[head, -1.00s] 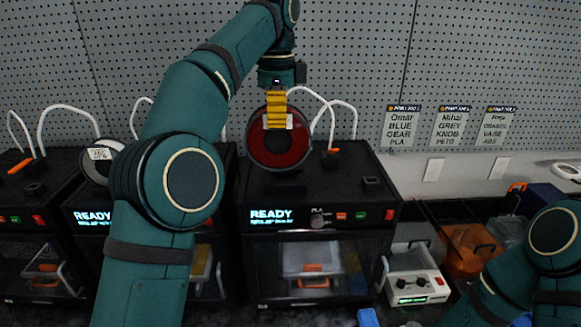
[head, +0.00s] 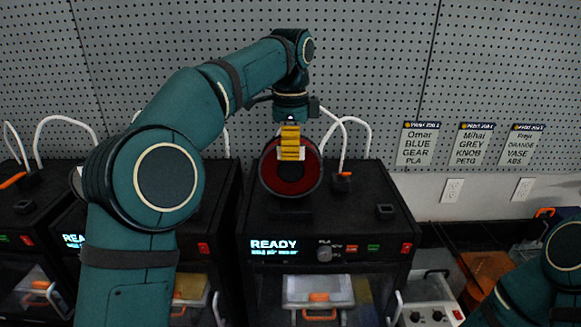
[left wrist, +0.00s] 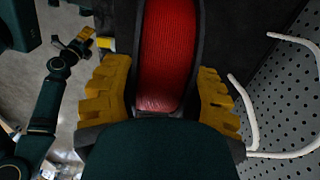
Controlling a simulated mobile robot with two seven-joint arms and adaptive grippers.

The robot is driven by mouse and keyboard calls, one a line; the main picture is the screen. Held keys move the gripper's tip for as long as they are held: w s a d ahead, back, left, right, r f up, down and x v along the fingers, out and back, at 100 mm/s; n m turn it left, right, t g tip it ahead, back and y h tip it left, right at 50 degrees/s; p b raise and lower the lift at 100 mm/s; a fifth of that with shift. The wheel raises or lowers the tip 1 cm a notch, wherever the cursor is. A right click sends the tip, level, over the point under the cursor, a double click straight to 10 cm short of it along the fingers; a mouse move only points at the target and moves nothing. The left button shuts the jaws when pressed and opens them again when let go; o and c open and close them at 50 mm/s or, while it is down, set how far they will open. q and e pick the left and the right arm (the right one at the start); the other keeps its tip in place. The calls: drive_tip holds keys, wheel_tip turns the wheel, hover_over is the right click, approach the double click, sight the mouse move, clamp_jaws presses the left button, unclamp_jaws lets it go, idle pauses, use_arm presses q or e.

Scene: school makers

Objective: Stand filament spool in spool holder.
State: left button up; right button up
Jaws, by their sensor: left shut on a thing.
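The filament spool (head: 271,178), with red filament and dark flanges, is upright above the top of the middle printer in the head view. My left gripper (head: 290,150) comes down from above and is shut on it. In the left wrist view the red filament (left wrist: 166,60) shows between my two yellow fingers. A dark shape under the spool (head: 291,208) on the printer top may be the spool holder, but it blends into the black surface. I cannot tell whether the spool touches it. My right gripper (left wrist: 84,42) shows small in the left wrist view, its opening unclear.
The black printer (head: 262,222) carries a white tube (head: 367,140) at the back and a small dark block (head: 385,211) at right. A pegboard wall (head: 380,60) stands close behind. More printers stand to the left. An orange bin (head: 484,270) is at right.

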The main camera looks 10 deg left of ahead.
sight(290, 166)
use_arm(q)
drive_tip(key=shift+f, duration=2.25)
drive_tip(key=shift+f, duration=0.15)
drive_tip(key=o, duration=1.3)
drive_tip(key=shift+r, duration=3.85)
